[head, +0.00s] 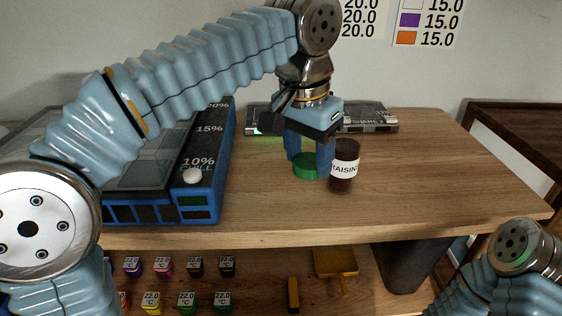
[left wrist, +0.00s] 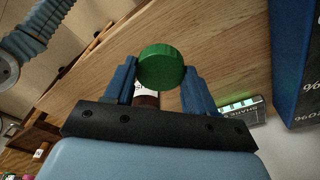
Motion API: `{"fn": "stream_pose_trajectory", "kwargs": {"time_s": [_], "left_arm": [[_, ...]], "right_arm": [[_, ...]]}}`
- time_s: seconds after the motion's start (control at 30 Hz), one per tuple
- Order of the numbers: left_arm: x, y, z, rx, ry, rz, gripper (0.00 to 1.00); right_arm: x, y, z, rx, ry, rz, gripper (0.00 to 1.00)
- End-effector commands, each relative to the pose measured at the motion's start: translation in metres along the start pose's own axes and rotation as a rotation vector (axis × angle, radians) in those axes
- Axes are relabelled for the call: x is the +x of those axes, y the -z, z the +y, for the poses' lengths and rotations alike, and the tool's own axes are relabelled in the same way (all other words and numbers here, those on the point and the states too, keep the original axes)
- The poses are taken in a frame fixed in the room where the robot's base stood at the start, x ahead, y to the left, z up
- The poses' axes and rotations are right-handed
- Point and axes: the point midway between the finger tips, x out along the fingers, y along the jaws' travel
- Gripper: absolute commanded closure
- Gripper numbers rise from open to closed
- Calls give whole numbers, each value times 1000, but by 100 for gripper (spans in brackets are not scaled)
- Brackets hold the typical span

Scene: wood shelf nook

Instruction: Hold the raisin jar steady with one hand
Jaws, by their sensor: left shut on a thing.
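The raisin jar (head: 344,167) stands upright on the wooden table. It is dark, with a white label reading RAISINS, and no lid shows on its dark top. My left gripper (head: 309,163) points down just left of the jar, shut on a green round lid (head: 304,168). The left wrist view shows the lid (left wrist: 161,67) between the fingertips of the left gripper (left wrist: 160,82), with part of the jar (left wrist: 146,93) behind it. I cannot tell whether the right finger touches the jar. My right gripper is out of view; only its arm shows at lower right.
A blue box (head: 205,165) with percent markings and a white knob stands left on the table. A dark flat device (head: 376,117) lies at the back. The tabletop (head: 440,170) right of the jar is clear.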

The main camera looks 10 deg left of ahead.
Motion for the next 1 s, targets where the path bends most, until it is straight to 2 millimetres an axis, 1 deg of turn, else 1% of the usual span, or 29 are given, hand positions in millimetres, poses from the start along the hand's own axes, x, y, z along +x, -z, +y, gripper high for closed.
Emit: {"fn": "stream_pose_trajectory", "kwargs": {"time_s": [0.03, 0.1, 0.2, 0.33, 0.5, 0.8, 0.83, 0.87, 1.0], "left_arm": [[-6, 3, 13, 4, 0, 2, 73], [-12, 5, 27, 4, 1, 1, 73], [-19, 8, 43, 3, 1, 1, 73], [-24, 11, 57, 1, 1, 1, 73], [-26, 12, 63, -1, 1, 1, 73], [-26, 12, 63, -1, 1, 1, 73], [-26, 12, 63, -1, 1, 1, 73], [-26, 12, 63, -1, 1, 1, 73], [-26, 11, 63, -1, 1, 1, 73]], "right_arm": [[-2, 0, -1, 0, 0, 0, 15], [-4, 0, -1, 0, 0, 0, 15], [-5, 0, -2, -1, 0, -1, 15], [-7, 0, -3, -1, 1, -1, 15], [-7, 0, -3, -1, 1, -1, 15], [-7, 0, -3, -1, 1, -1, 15], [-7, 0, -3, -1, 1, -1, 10], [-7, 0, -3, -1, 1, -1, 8], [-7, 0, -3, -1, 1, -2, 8]]}}
